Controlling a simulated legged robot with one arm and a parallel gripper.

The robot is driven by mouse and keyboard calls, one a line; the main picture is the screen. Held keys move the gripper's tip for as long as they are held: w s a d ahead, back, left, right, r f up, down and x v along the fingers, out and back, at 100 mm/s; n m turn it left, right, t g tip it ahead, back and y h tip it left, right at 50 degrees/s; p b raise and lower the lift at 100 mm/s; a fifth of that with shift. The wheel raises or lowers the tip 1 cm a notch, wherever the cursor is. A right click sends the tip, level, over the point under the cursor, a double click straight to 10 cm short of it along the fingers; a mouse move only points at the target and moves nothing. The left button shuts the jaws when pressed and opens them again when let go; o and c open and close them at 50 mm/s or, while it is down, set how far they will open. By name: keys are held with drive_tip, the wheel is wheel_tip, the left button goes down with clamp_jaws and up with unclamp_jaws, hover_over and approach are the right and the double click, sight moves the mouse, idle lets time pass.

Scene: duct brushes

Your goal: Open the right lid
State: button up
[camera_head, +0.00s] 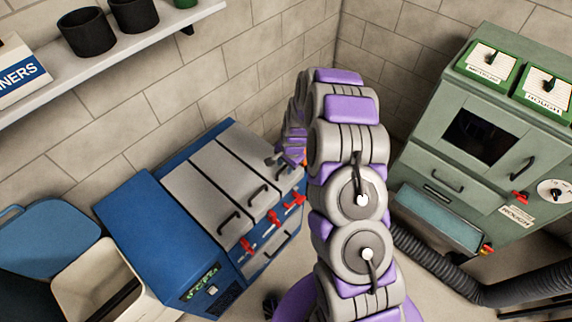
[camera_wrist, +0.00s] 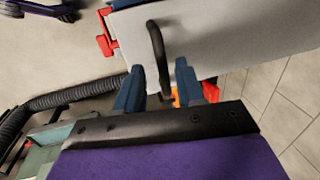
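The blue machine (camera_head: 158,232) has three grey lids side by side, each with a dark handle. The right lid (camera_head: 250,146) is shut and lies nearest my arm, which partly hides it. In the wrist view the grey lid (camera_wrist: 235,40) fills the upper right, with its black curved handle (camera_wrist: 157,50) pointing down between my fingers. My gripper (camera_wrist: 158,82) is open, with its two blue fingers on either side of the handle's end. I cannot tell whether they touch it. In the head view my gripper (camera_head: 287,157) is small and sits over the right lid.
Red latches (camera_head: 273,216) line the front of the machine below the lids. A green cabinet (camera_head: 480,130) with a grey hose (camera_head: 440,268) stands on the right. A shelf (camera_head: 110,58) hangs at the upper left. A cream bin (camera_head: 88,272) stands at the lower left.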

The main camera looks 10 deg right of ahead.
drive_tip(key=shift+a, duration=0.55)
drive_tip(key=shift+c, duration=0.7)
drive_tip(key=shift+d, duration=0.3)
clamp_jaws()
